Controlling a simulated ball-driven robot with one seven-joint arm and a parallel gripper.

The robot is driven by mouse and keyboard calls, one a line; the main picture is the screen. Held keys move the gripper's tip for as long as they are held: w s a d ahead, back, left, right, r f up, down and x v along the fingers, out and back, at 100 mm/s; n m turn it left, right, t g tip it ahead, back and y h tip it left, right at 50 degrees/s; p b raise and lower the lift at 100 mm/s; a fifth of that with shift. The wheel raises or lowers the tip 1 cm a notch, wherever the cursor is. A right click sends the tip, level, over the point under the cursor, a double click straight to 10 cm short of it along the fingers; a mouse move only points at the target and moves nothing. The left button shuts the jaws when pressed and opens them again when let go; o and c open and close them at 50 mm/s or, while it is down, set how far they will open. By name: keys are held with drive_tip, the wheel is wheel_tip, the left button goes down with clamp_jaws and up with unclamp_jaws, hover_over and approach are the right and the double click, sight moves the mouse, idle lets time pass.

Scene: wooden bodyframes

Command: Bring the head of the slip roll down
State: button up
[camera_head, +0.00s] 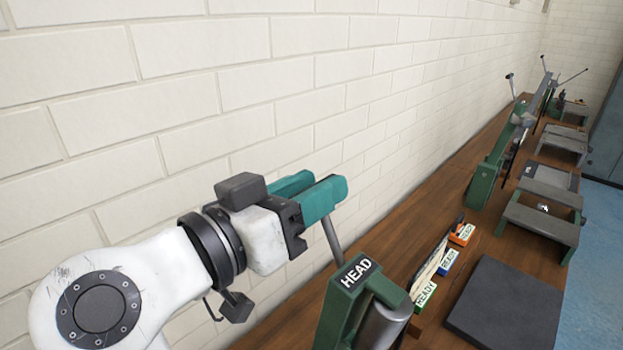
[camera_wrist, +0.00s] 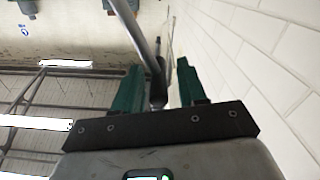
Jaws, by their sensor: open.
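The slip roll's green head (camera_head: 335,312), with a white "HEAD" label, stands at the bottom middle of the head view, its lower part cut off. A grey metal lever (camera_head: 333,242) rises from behind it, leaning slightly left, up to my gripper. My gripper (camera_head: 327,190) has teal fingers and is open at the lever's upper end. In the wrist view the lever (camera_wrist: 144,38) runs in from the top, and its dark end (camera_wrist: 157,92) lies between the two spread fingers of my gripper (camera_wrist: 160,76). Some gap shows on the right; contact on the left cannot be told.
A white brick wall (camera_head: 200,90) runs close behind my arm. On the wooden bench (camera_head: 400,250) are a dark flat plate (camera_head: 508,305), orange, blue and green "READY" blocks (camera_head: 450,262), and more green and grey machines (camera_head: 483,187) farther right.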

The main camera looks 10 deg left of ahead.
drive_tip(key=shift+w+d, duration=0.1)
drive_tip(key=shift+c, duration=0.2)
clamp_jaws()
idle(0.5)
